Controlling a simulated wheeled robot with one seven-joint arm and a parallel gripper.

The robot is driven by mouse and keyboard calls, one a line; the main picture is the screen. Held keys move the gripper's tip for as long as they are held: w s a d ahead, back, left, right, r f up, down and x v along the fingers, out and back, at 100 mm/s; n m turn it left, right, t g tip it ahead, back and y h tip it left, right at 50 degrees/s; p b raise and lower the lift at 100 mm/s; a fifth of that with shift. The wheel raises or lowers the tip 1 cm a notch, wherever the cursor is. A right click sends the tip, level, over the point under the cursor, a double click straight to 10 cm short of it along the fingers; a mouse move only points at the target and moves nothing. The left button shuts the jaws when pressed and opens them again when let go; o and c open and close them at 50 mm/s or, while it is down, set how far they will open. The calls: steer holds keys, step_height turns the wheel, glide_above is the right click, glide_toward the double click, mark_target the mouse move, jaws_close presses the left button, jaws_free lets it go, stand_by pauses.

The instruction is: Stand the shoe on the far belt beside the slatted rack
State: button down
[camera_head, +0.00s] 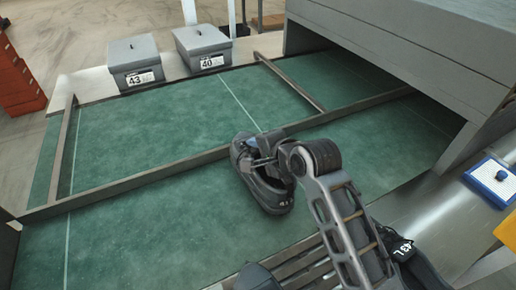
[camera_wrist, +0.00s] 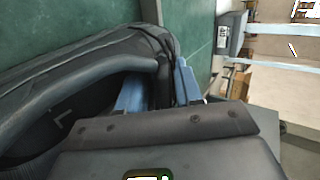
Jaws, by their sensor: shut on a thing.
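A dark shoe (camera_head: 274,201) is in my gripper (camera_head: 262,163) in the middle of the head view. It appears over the near green belt, its upper end overlapping the long divider rail; I cannot tell whether it touches the belt. In the wrist view the shoe (camera_wrist: 70,75) fills the left side. My blue fingers (camera_wrist: 163,85) pinch its collar wall, one inside the opening and one outside. The far belt (camera_head: 165,125) lies beyond the rail and looks bare. A slatted rack (camera_head: 300,268) shows at the bottom, partly hidden by my arm.
A long rail (camera_head: 150,180) separates the two belts. Grey lidded boxes marked 43 (camera_head: 134,62) and 40 (camera_head: 202,48) stand behind the far belt. A grey tunnel housing (camera_head: 420,50) covers the right end. A black item tagged 43 L (camera_head: 418,268) and a blue-edged pad (camera_head: 492,180) are at right.

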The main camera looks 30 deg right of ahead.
steer(key=c, duration=0.7)
jaws_free()
steer(key=shift+r, duration=0.25)
steer(key=v, duration=1.2)
steer(key=shift+f, duration=0.1)
steer(key=shift+c, duration=0.2)
